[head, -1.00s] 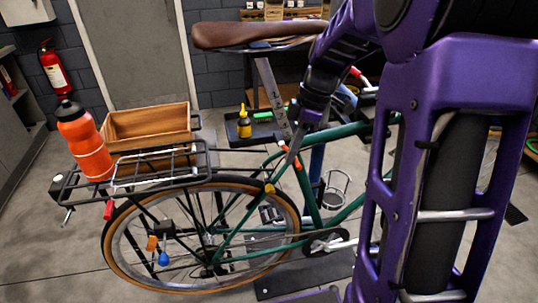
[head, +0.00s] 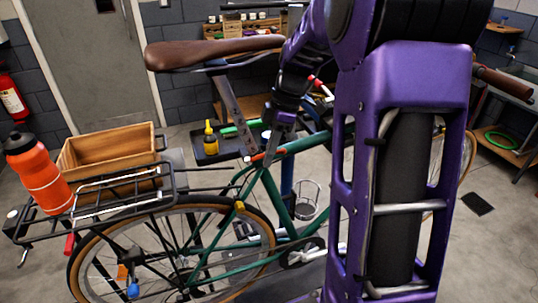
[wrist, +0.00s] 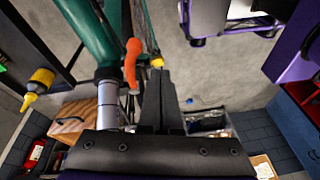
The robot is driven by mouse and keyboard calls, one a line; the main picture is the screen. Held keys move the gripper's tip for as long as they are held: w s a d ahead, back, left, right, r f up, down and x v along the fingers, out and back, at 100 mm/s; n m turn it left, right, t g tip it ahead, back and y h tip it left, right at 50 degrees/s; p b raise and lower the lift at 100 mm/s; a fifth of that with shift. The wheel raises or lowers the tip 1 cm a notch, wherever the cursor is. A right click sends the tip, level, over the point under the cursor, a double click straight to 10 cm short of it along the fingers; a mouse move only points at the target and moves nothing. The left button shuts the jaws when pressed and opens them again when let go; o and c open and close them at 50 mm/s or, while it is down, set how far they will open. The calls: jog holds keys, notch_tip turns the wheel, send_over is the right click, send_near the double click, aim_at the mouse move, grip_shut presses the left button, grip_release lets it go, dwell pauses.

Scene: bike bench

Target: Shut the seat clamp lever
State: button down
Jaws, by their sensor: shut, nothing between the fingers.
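The orange seat clamp lever (head: 257,157) is at the top of the green frame, below the saddle (head: 212,53). In the wrist view the lever (wrist: 131,65) has a rounded, bent end and lies beside the green tube (wrist: 92,30) and the silver seat post (wrist: 108,98). A narrow gap shows between much of it and the tube. My gripper (head: 268,147) is at the lever in the head view. In the wrist view its shut, empty fingers (wrist: 158,85) are just right of the lever; contact is unclear.
A rear rack (head: 130,190) holds a wooden crate (head: 75,157) and an orange bottle (head: 38,172). A dark tray (head: 208,155) with a yellow bottle (head: 210,138) stands behind the frame. Open floor (head: 480,260) lies at the right.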

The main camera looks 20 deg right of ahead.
jog(key=shift+a, duration=0.2)
jog(key=shift+w+a+f, duration=0.2)
jog(key=shift+w+a, duration=0.1)
jog(key=shift+a, duration=0.25)
